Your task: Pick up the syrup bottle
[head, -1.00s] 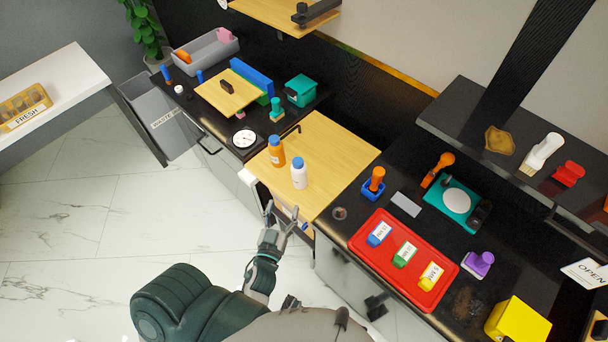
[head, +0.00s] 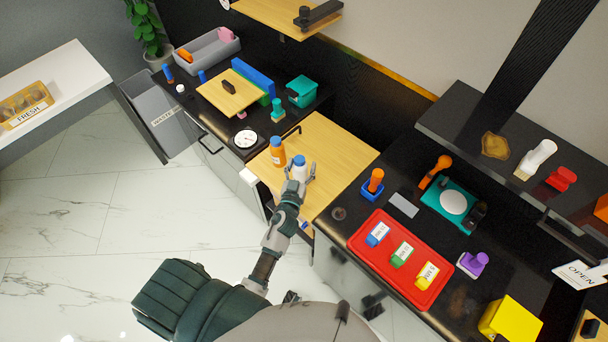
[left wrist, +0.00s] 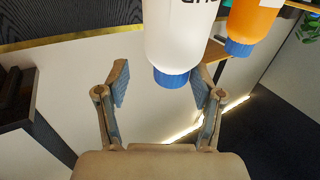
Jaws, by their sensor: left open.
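A white bottle with a blue cap (head: 299,159) stands on the light wooden counter board. Black lettering shows in part on the same white bottle in the left wrist view (left wrist: 182,35), where its cap points down. An orange bottle with a blue cap (head: 277,152) stands just to its left; it also shows in the left wrist view (left wrist: 255,18). My left gripper (head: 300,173) is open at the white bottle and hides its lower part. In the left wrist view the cap lies between and slightly beyond the fingertips (left wrist: 160,82). My right gripper is not in view.
A red tray (head: 372,262) with labelled blocks lies on the black counter to the right. An orange-topped item in a blue holder (head: 372,186) stands nearer. A round white dial (head: 245,139) sits left of the bottles. The wooden board (head: 336,150) is bare behind them.

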